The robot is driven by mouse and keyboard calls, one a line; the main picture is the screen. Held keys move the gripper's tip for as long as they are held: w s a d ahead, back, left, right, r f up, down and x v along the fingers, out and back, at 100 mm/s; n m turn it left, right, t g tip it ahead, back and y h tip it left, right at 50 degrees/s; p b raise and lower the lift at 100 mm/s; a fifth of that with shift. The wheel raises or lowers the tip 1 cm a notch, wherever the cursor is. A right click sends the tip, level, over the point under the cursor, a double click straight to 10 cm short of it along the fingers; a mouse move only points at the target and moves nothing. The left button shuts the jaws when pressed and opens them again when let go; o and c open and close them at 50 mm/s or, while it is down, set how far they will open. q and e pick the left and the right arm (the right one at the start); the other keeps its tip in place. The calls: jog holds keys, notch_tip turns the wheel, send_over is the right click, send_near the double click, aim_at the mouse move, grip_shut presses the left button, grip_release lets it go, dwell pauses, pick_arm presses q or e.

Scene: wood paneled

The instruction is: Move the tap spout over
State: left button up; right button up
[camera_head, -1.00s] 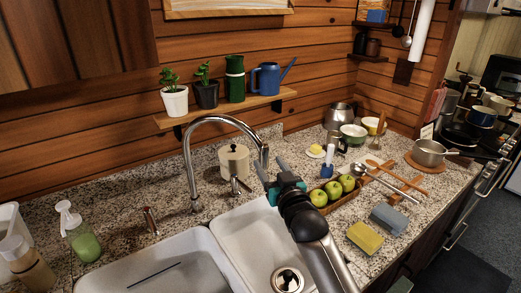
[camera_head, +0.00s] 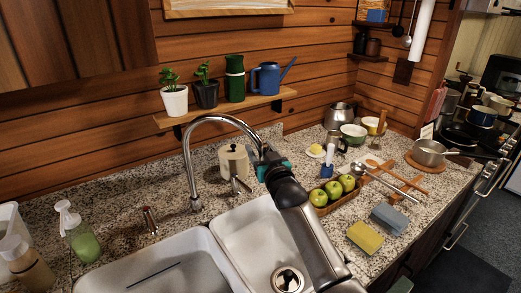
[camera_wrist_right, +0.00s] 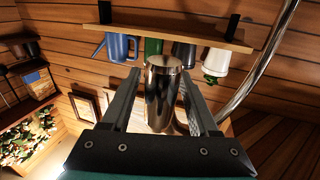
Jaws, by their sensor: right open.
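The chrome tap spout (camera_head: 222,119) arches up from the counter behind the sinks and to the right, its outlet end partly hidden behind my right gripper. My right gripper (camera_head: 265,157) is at that end, above the back of the right basin. In the right wrist view, which is upside down, the chrome outlet end (camera_wrist_right: 162,95) sits between the two open fingers of my right gripper (camera_wrist_right: 157,88). I cannot tell whether either finger touches it. The curved pipe (camera_wrist_right: 262,65) shows to the right. My left gripper is not in view.
Two white basins (camera_head: 233,224) lie in front of the tap. A cream lidded pot (camera_head: 233,160) stands close behind the outlet. A red-topped tap handle (camera_head: 150,219) and a lever (camera_head: 238,185) flank the spout base. Apples in a wooden tray (camera_head: 337,195) and sponges (camera_head: 366,238) lie to the right.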

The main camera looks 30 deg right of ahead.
jog(key=shift+c, duration=0.3)
grip_shut()
dwell(1.0)
